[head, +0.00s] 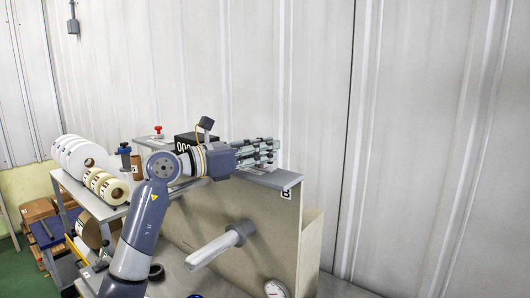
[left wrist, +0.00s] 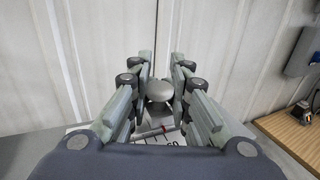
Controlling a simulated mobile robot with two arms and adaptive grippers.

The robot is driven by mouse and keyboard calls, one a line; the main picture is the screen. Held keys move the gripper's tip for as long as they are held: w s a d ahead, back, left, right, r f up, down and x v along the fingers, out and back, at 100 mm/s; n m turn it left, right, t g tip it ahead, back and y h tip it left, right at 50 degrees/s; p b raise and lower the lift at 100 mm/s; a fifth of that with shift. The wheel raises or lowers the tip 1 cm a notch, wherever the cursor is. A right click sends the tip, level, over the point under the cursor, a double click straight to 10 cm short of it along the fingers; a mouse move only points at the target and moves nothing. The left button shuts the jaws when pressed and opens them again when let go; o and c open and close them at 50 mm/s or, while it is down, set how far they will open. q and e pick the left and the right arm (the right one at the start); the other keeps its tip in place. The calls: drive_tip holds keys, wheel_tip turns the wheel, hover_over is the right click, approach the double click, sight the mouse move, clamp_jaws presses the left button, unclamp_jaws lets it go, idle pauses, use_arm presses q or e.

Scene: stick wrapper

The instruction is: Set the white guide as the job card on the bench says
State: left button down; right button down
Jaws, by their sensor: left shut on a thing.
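My left gripper (head: 274,150) reaches over the top of the beige machine (head: 265,225), near its right end by a plate marked B (head: 286,194). In the left wrist view its fingers (left wrist: 160,74) are shut on a rounded grey knob (left wrist: 160,91). Below the knob a pale scale (left wrist: 172,139) shows a red pointer line and part of a number, perhaps 60; the gripper hides most of it. I cannot make out the white guide for certain in either view. No readable job card shows. My right gripper is not in view.
A white bar on a grey holder (head: 212,248) sticks out from the machine's front. A round dial (head: 276,289) sits below. A black counter (head: 186,142) and a red knob (head: 158,129) stand behind my arm. White rolls (head: 75,155) are at left. A wooden surface (left wrist: 294,135) lies right.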

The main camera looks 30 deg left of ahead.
use_arm(q)
drive_tip(key=shift+d+f, duration=0.1)
drive_tip(key=shift+f, duration=0.1)
drive_tip(key=c, duration=1.6)
unclamp_jaws()
drive_tip(key=shift+s, duration=0.1)
drive_tip(key=shift+o, duration=0.7)
drive_tip(key=shift+s, duration=0.15)
drive_tip(key=shift+s+r, duration=0.1)
drive_tip(key=shift+s, duration=0.05)
drive_tip(key=shift+a, duration=0.25)
drive_tip(key=v, duration=1.1)
drive_tip(key=shift+s, duration=0.25)
drive_tip(key=shift+s+a+r, duration=0.1)
drive_tip(key=shift+s+a, duration=0.05)
drive_tip(key=shift+a, duration=0.1)
